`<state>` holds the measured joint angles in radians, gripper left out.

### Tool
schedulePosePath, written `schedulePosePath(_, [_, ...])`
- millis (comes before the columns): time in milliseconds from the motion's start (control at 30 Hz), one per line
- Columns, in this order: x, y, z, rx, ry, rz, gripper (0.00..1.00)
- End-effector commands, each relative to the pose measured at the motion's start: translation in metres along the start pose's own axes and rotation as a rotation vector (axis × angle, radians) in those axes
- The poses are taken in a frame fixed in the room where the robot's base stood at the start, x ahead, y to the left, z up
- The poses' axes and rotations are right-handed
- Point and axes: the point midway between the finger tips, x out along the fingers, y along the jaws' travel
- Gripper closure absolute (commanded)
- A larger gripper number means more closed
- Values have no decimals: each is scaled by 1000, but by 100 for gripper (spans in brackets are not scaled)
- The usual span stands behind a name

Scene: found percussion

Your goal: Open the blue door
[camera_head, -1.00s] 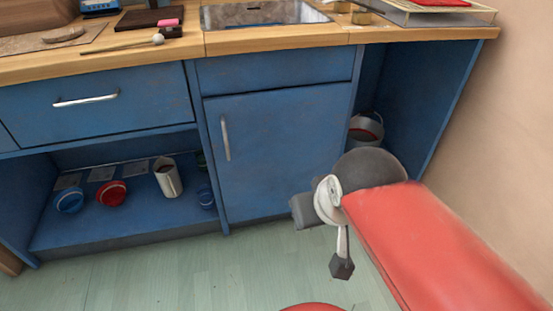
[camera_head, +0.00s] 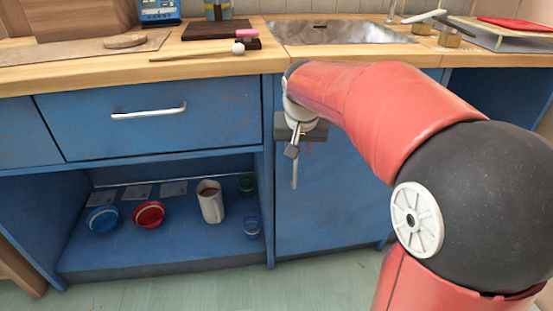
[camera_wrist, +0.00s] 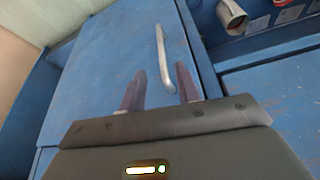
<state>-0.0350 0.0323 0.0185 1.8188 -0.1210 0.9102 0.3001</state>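The blue door (camera_head: 335,190) is closed under the sink counter, partly hidden behind my red arm in the head view. It fills much of the wrist view (camera_wrist: 110,60). Its silver bar handle (camera_head: 294,174) is upright near the door's left edge, with its upper part hidden by my gripper (camera_head: 299,136). In the wrist view, the handle (camera_wrist: 160,50) runs down toward the space between my gripper's two dark fingers (camera_wrist: 161,84). The fingers are apart, one on each side of the handle's near end. I cannot tell whether they touch it.
A blue drawer (camera_head: 200,120) sits left of the door, above an open shelf with a blue bowl (camera_head: 102,219), a red bowl (camera_head: 149,214) and a white pitcher (camera_head: 210,203). The wooden counter (camera_head: 60,72) overhangs close above my gripper. Floor is clear in front.

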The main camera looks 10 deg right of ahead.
Motion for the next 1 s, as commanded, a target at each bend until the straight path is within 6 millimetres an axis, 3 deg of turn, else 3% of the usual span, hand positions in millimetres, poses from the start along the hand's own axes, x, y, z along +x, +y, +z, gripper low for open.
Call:
schedulePosePath(600, [78, -1, -4, 6, -5, 3, 68])
schedulePosePath(967, [83, -1, -5, 5, -2, 2, 68])
schedulePosePath(1000, [83, -1, -5, 5, -2, 2, 73])
